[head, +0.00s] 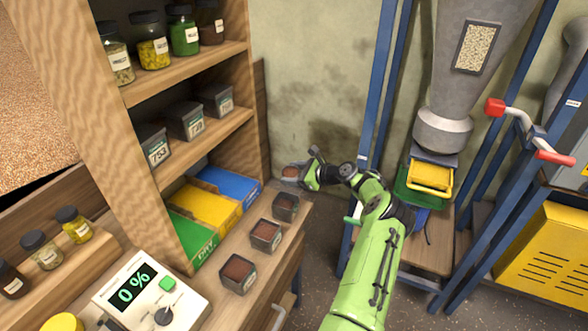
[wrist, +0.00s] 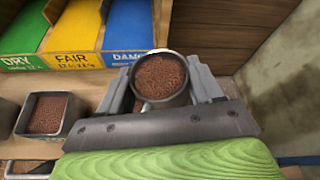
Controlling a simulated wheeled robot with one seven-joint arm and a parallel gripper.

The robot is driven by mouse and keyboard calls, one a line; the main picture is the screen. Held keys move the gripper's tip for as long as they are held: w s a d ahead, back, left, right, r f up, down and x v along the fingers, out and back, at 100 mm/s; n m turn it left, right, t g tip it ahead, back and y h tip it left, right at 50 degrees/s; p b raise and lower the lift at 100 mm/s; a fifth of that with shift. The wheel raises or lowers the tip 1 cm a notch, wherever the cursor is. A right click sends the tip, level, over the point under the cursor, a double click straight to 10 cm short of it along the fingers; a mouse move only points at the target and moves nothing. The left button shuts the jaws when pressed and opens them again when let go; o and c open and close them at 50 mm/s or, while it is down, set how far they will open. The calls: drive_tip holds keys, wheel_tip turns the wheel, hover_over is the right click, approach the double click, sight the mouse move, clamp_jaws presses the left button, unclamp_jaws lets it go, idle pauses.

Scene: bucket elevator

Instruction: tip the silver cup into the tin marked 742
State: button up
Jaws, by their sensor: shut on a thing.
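The silver cup (wrist: 166,103) is full of reddish-brown grains and sits between the fingers of my gripper (wrist: 160,88) in the wrist view. In the head view my gripper (head: 302,174) holds the cup (head: 290,181) level, just past the bench's far right end. Three open dark tins, the near tin (head: 240,286), the middle tin (head: 266,246) and the far tin (head: 287,215), stand in a row on the bench with brown grains inside. Their labels are too small to read, so I cannot tell which is 742. One tin shows left of my gripper in the wrist view (wrist: 42,136).
Green, yellow and blue sloped bins (head: 208,204) lie behind the tins; the wrist view shows DRY and FAIR on two. Shelf tins (head: 187,121) and jars (head: 151,48) stand above. A hopper (head: 440,125) in a blue frame stands right.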

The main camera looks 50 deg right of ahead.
drive_tip(key=shift+a+f, duration=0.3)
drive_tip(key=shift+f, duration=0.15)
drive_tip(key=shift+r, duration=0.1)
drive_tip(key=shift+s+a+p, duration=0.1)
drive_tip(key=shift+a+p, duration=0.05)
drive_tip(key=shift+p, duration=0.15)
drive_tip(key=shift+s+a, duration=0.1)
drive_tip(key=shift+a, duration=0.05)
drive_tip(key=n, duration=0.1)
drive_tip(key=n+h, duration=0.1)
drive_tip(key=shift+a+r+n+t+h+b, duration=0.1)
drive_tip(key=shift+r+n+t+h+b, duration=0.2)
drive_tip(key=shift+n+t+b, duration=0.1)
drive_tip(key=shift+s+a+r+n+t+h+b, duration=0.15)
drive_tip(key=shift+r+n+t+h+b, duration=0.2)
drive_tip(key=shift+n+b, duration=0.5)
drive_tip(key=shift+w+a+r+n+t+h+b, duration=0.2)
drive_tip(key=shift+n+h+b, duration=0.35)
drive_tip(key=shift+b, duration=0.5)
drive_tip(key=shift+n, duration=0.3)
drive_tip(key=shift+s+a+r+n+t+h+b, duration=0.2)
drive_tip(key=shift+n+t+b, duration=0.45)
drive_tip(key=shift+b, duration=1.15)
drive_tip(key=shift+s+a+r+n+t+h+b, duration=0.1)
drive_tip(key=shift+a+n+t+h+b, duration=0.15)
drive_tip(key=shift+n+b, duration=1.15)
